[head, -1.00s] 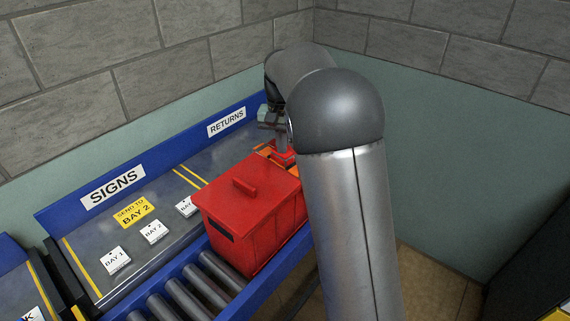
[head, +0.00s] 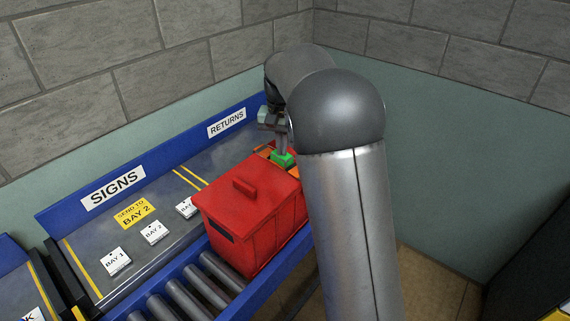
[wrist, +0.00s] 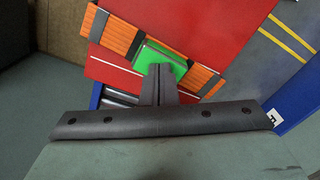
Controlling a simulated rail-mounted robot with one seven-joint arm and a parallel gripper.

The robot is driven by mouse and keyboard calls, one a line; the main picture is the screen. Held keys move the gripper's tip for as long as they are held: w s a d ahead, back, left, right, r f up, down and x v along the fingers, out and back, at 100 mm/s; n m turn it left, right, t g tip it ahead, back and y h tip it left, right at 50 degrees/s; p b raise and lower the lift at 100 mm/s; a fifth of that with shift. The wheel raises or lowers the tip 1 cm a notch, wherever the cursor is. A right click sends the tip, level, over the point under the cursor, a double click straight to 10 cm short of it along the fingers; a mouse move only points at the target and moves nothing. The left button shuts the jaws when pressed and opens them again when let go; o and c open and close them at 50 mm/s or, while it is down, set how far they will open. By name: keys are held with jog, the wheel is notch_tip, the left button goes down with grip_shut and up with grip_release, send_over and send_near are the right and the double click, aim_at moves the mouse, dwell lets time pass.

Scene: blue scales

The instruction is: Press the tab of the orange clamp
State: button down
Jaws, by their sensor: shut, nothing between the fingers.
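The orange clamp (wrist: 116,33) lies at the side of the red lidded box and shows orange ribbed parts with dark strips. Its tab (wrist: 157,52) is a bright green block between the orange parts, and it also shows in the head view (head: 283,160). My gripper (wrist: 160,70) is shut and empty, with its fingertips at the green tab and seeming to touch it. The fingers hide part of the tab. In the head view my gripper (head: 283,150) stands above the tab, partly behind my arm.
The red box (head: 248,222) stands on the blue conveyor with grey rollers (head: 208,287). A sloped panel behind it carries a SIGNS label (head: 113,186), a RETURNS label (head: 227,122), a yellow card (head: 133,213) and several white cards. Walls stand close behind.

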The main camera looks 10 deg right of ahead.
notch_tip(320, 180, up, 9)
jog(key=p, duration=0.8)
dwell(0.5)
jog(key=s+f+n, duration=0.2)
jog(key=s, duration=1.4)
jog(key=s+f+n, duration=0.2)
jog(key=s+f, duration=0.1)
jog(key=s, duration=1.4)
jog(key=shift+t, duration=0.4)
jog(key=shift+s, duration=0.1)
